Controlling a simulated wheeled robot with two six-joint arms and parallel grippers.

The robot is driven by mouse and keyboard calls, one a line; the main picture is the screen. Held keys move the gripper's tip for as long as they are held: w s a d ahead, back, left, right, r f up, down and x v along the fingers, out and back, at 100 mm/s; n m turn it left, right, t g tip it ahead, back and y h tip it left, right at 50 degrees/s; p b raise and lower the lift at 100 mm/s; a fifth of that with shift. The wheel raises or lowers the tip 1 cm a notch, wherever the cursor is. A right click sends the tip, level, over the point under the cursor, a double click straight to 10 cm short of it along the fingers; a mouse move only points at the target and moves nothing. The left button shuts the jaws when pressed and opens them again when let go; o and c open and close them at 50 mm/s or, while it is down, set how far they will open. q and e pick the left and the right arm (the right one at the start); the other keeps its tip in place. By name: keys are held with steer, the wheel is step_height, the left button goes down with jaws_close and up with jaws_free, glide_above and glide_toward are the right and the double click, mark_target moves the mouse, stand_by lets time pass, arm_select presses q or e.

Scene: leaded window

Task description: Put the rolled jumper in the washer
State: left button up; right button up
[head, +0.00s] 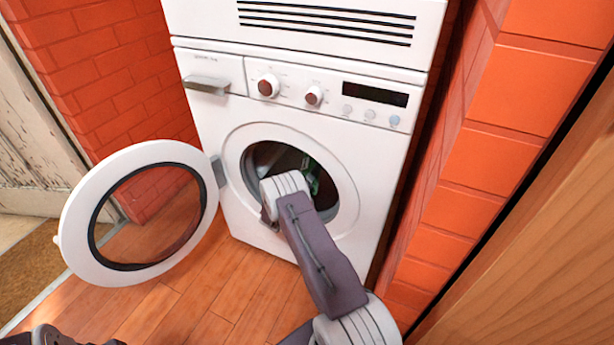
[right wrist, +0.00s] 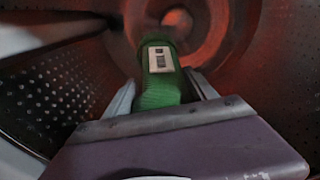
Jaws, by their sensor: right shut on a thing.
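The washer (head: 238,113) stands against the brick wall with its round door (head: 72,225) swung open to the left. My right arm reaches through the door opening, and its gripper is inside the drum (right wrist: 50,100). In the right wrist view the right gripper (right wrist: 160,90) is shut on the green rolled jumper (right wrist: 158,96), which has a pale label on it. In the head view only a little green of the jumper (head: 312,180) shows past my wrist. The fingertips are mostly hidden there.
A second white machine (head: 220,30) with slots sits on top of the washer. Brick walls (head: 110,75) flank it on both sides. A wooden panel (head: 540,250) stands close on the right. The wooden floor (head: 220,290) in front is clear.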

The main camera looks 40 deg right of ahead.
steer(key=o, duration=1.7)
steer(key=shift+o, duration=0.2)
steer(key=shift+s+a+r+p, duration=0.15)
steer(key=shift+a+p, duration=0.2)
steer(key=p+v, duration=0.5)
steer(key=v, duration=0.3)
steer(key=shift+s+a, duration=0.15)
steer(key=shift+s, duration=0.05)
